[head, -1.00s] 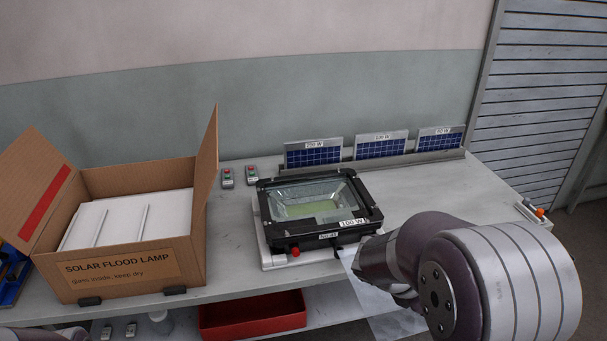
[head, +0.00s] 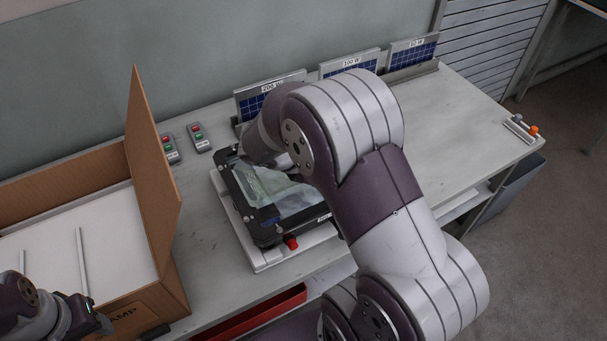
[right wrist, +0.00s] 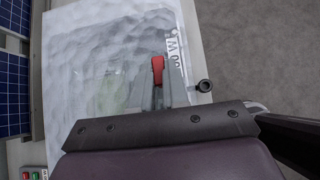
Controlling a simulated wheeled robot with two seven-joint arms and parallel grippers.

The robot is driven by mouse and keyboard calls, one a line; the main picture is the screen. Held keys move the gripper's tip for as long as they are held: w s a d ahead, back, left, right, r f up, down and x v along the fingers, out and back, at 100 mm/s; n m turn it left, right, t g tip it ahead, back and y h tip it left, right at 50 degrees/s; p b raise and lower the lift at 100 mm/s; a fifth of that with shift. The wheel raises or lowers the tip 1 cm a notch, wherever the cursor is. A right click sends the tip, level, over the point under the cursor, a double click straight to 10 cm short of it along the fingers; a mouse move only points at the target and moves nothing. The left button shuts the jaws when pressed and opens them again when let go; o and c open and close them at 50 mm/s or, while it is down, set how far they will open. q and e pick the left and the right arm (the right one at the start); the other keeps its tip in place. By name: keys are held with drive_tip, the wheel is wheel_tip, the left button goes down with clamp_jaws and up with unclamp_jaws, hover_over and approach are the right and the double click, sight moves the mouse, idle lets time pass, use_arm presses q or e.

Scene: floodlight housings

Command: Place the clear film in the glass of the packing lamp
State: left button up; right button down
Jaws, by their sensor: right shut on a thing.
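The packing lamp (head: 262,228) is a black-framed floodlight on a pale base on the bench, partly hidden by my right arm in the head view. The clear film (head: 284,203) is a pale, wrinkled sheet over the lamp's glass; in the right wrist view it spreads wide as a see-through sheet (right wrist: 95,50) with the lamp's wattage label at its right. My right gripper (right wrist: 157,72) is shut on the film, over the lamp. Whether the film touches the glass I cannot tell. My left gripper (head: 92,318) is at the lower left by the carton; its fingers are unclear.
An open cardboard carton (head: 155,190) with white inserts stands left of the lamp. Small solar panels (head: 413,52) stand in a rack behind. Two button boxes (head: 199,137) lie behind left. A red bin (head: 255,318) is below the front edge. The right bench top (head: 450,125) is mostly clear.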

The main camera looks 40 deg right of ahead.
drive_tip(key=w+f, duration=0.1)
drive_tip(key=w+a+f, duration=0.1)
drive_tip(key=w+a, duration=0.1)
drive_tip(key=w, duration=0.1)
drive_tip(key=shift+w+a+f, duration=0.1)
drive_tip(key=shift+a+f, duration=0.1)
drive_tip(key=shift+f, duration=0.2)
drive_tip(key=shift+w+a+f, duration=0.1)
drive_tip(key=shift+f, duration=0.1)
wheel_tip(320, 180, down, 4)
drive_tip(key=shift+r, duration=0.15)
drive_tip(key=shift+f, duration=0.25)
drive_tip(key=c, duration=1.1)
unclamp_jaws()
drive_tip(key=shift+c, duration=0.2)
drive_tip(key=shift+r, duration=0.1)
